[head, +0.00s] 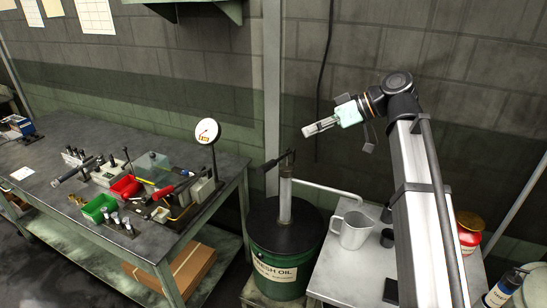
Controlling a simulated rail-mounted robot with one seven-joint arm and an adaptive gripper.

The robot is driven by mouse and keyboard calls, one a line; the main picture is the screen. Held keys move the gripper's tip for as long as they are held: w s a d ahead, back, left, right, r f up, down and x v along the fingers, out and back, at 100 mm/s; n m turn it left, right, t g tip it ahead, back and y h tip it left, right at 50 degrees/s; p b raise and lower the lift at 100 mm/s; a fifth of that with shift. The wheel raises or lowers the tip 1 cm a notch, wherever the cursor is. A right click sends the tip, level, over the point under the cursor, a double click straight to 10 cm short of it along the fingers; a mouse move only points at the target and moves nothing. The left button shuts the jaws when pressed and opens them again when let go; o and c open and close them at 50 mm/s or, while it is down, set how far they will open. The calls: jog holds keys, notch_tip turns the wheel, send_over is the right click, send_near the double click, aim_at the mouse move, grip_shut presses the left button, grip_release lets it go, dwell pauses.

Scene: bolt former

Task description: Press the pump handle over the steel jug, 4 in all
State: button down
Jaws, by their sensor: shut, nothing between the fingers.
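The pump handle (272,163) is a dark lever with a black grip, at the top of the pump tube (285,200) on a green oil drum (277,272) labelled "FRESH OIL". The handle's grip points left and slightly down. A pale spout (325,188) runs right from the pump. The steel jug (355,231) stands upright on the light bench, near the spout's end. My gripper (306,131) is shut and empty, in the air above and to the right of the handle, apart from it. Whether the jug holds oil cannot be seen.
A dark workbench (60,215) on the left carries tools, red and green bins and a round dial gauge (207,131). Dark cups (387,238) stand beside the jug. A red container (468,230) and a bottle (503,288) are at the right. Air around my gripper is clear.

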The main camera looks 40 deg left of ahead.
dwell(0.3)
jog(key=d+f+p+x, duration=0.1)
jog(key=p+x, duration=0.4)
jog(key=x, duration=0.7)
jog(key=shift+s+f, duration=0.3)
jog(key=shift+f, duration=0.5)
jog(key=shift+f, duration=0.1)
